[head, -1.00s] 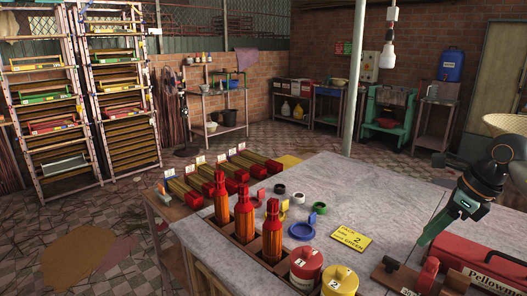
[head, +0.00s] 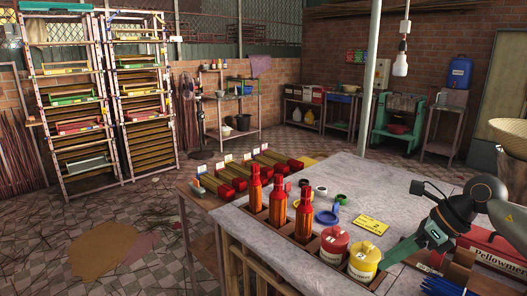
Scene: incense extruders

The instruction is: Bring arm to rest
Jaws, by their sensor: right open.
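My right arm comes in from the right edge, and its right gripper (head: 398,254) hangs over the near right of the grey-topped table (head: 375,190). The gripper is open, and I see nothing held in it. Its green tip is just right of a yellow tin (head: 364,262) in the picture; I cannot tell whether they touch. A red tin (head: 334,243) stands left of the yellow one. My left gripper is out of view.
Several red-capped orange extruders (head: 279,207) stand in a rack on the table. Beyond are incense bundles (head: 275,168), a blue ring (head: 326,217) and a yellow card (head: 371,225). A red box (head: 495,248) lies at right. Tall drying racks (head: 137,110) stand at back left.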

